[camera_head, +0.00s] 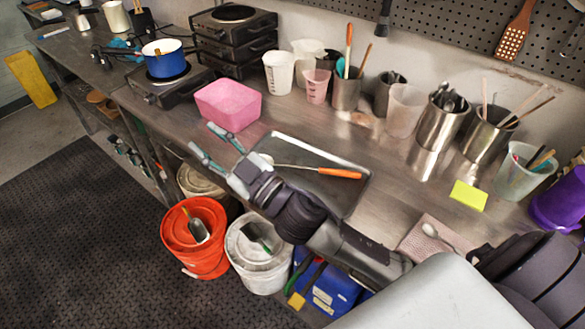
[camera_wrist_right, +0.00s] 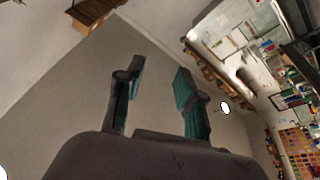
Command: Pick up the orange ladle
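The orange ladle (camera_head: 340,173) lies across a grey metal tray (camera_head: 346,207) on the steel bench in the head view. Its orange handle points right and its pale bowl end lies to the left, close to my right gripper's wrist. My right gripper (camera_head: 207,139) is open and empty, left of the ladle and near the bench's front edge by the pink tub. The right wrist view also shows the gripper (camera_wrist_right: 157,80) with its two fingers apart and nothing between them. The ladle is not in that view. My left gripper is not in view.
A pink tub (camera_head: 228,105) stands just behind my right gripper. Jugs and metal canisters (camera_head: 441,127) line the back. A yellow sponge (camera_head: 468,195) lies right of the tray. An orange bucket (camera_head: 184,231) and a white bucket (camera_head: 259,263) stand on the floor in front.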

